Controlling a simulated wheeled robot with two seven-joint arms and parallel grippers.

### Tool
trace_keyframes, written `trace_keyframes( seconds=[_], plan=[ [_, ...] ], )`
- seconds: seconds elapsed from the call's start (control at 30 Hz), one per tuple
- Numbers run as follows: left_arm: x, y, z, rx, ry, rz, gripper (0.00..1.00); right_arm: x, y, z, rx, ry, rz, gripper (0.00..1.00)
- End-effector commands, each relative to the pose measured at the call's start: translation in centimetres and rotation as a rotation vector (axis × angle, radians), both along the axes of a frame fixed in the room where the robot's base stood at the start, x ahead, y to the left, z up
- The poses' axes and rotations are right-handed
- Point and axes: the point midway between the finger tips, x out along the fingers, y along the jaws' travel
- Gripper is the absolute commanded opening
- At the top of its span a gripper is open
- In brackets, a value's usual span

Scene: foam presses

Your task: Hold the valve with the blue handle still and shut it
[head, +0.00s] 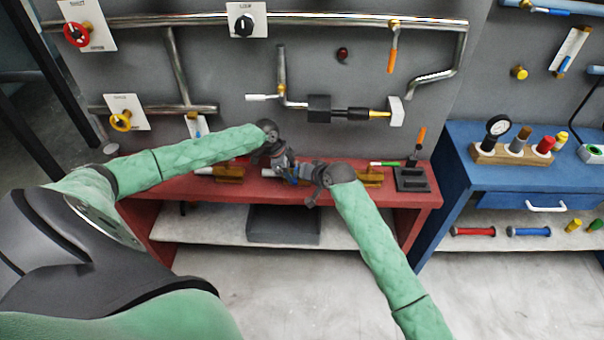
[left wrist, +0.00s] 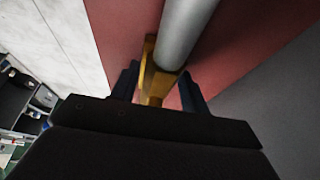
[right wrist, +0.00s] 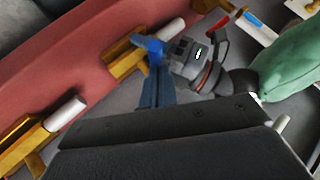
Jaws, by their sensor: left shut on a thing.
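The valve with the blue handle (right wrist: 148,48) shows in the right wrist view. It has a brass body (right wrist: 122,64) and lies along the red bench. In the left wrist view my left gripper (left wrist: 160,88) has its fingers on both sides of the brass body (left wrist: 155,84), with a grey pipe (left wrist: 184,35) running away from it. My right gripper (right wrist: 157,80) has its fingers together, tips beside the blue handle; I cannot tell whether they touch it. In the head view the two grippers meet over the bench and largely hide the valve.
The red bench (head: 165,187) also holds other brass valves (head: 228,173) and (head: 370,178) beside my grippers. A dark stand (head: 412,180) is at its right end. Pipes (head: 320,18) run along the grey wall behind. A blue bench (head: 470,185) stands to the right.

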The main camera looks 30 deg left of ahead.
Motion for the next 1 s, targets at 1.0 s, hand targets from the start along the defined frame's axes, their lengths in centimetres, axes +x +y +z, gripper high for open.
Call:
trace_keyframes(
  seconds=[1.0],
  plan=[
    [0.0, -0.1, 0.1, -0.002, -0.001, -0.001, 0.09, 1.0, -4.7, 5.5, 0.0, -0.001, 0.001, 0.0]
  ],
)
